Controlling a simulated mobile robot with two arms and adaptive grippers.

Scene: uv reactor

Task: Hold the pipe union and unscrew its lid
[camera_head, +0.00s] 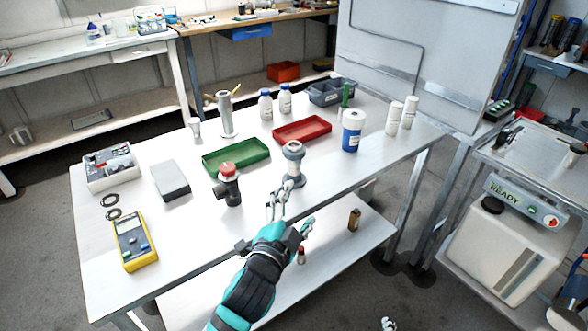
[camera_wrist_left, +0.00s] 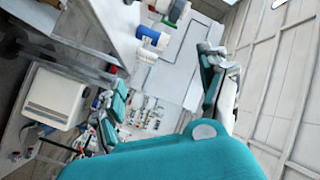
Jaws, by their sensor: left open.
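The pipe union (camera_head: 294,161) appears to be the grey, wide-collared fitting standing upright on the white table; its lid looks like the grey collar on top. My left gripper (camera_head: 279,202) is open and empty. In the head view its metal fingers show just in front of and to the left of the fitting's base, apparently apart from it. In the left wrist view I cannot clearly pick out the fitting. A small metallic piece at the bottom edge of the head view may be part of my right gripper (camera_head: 388,324); its state is unclear.
A dark fitting with a red cap (camera_head: 228,184) stands left of the union. Green tray (camera_head: 207,166) and red tray (camera_head: 301,138) lie behind. A yellow multimeter (camera_head: 134,243) lies front left. The table's front right is clear.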

